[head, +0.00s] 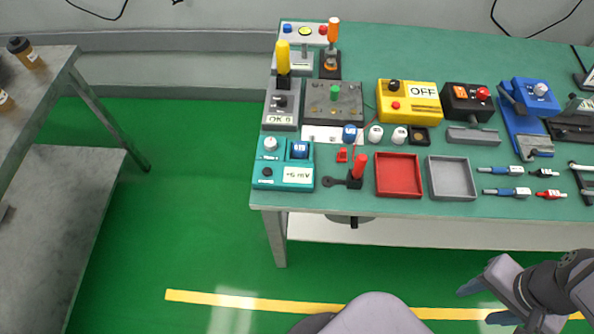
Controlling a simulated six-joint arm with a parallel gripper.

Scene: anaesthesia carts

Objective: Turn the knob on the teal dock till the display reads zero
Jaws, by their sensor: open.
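The teal dock (283,183) sits at the near left corner of the green table. It carries a white round knob (270,144) at its upper left, a small black knob (267,171) below that, and a blue-topped piece (299,149) at its upper right. A white display or label (298,174) on its lower right shows dark characters with what looks like a 5; I cannot read it surely. My gripper (484,303) is open and empty at the lower right, in front of the table edge, well right of the dock and apart from it.
A grey box with a yellow lever (283,57) stands behind the dock. A red-handled black lever (357,167), a red tray (399,192) and a grey tray (467,190) lie to its right. A grey side table (80,170) stands left. The floor between is clear.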

